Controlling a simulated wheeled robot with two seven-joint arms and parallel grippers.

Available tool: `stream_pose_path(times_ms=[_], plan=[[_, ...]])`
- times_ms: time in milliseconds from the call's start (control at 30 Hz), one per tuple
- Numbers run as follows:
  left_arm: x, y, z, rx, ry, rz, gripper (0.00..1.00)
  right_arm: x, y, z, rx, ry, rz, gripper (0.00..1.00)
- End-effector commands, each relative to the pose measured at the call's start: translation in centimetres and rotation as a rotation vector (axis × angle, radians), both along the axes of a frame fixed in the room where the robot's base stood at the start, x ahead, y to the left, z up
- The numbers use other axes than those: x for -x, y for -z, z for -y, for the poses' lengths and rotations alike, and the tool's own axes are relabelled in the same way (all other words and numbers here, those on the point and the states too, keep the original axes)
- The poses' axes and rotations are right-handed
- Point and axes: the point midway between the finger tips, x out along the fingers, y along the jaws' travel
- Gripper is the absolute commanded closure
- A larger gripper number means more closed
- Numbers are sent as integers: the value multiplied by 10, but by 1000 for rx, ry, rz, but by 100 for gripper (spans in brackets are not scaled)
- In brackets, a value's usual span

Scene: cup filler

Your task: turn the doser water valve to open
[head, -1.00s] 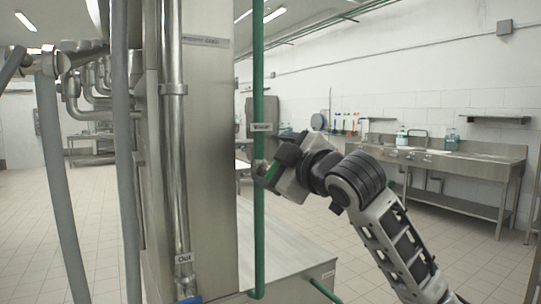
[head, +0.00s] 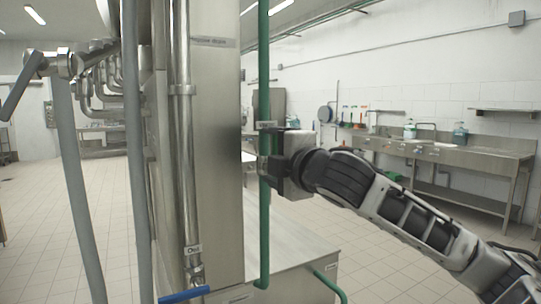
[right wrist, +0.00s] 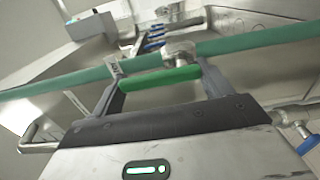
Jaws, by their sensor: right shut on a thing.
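The doser water valve sits on a vertical green pipe (head: 264,220), just below a small label (head: 265,125) that seems to read "Water". Its green handle (right wrist: 160,78) shows in the right wrist view, lying across between my two fingers, with the metal valve body (right wrist: 181,52) just beyond it. My right gripper (head: 268,168) reaches in from the right and is shut on this handle. In the head view the gripper hides most of the handle. My left gripper is not in view.
A steel column (head: 215,170) stands just left of the green pipe. A blue handle (head: 184,295) sits low on the steel pipe under an "Out" label. A steel bench (head: 300,255) is below. A sink counter (head: 450,152) stands along the far wall.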

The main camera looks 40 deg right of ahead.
Motion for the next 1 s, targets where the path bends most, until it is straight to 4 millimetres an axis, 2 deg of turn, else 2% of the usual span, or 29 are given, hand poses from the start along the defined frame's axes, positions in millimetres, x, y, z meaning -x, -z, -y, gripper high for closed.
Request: stream_pose_path(times_ms=[500, 533, 600, 867, 1000], plan=[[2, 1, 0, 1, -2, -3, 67, 1, 1, -1, 24, -1, -5, 63], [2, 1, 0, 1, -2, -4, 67, 0, 1, -1, 24, -1, -5, 14], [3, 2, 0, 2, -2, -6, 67, 0, 1, -1, 23, -1, -5, 0], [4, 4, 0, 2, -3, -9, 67, 2, 1, 0, 19, 1, -4, 0], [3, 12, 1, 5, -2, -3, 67, 13, 5, -2, 20, 2, -3, 0]])
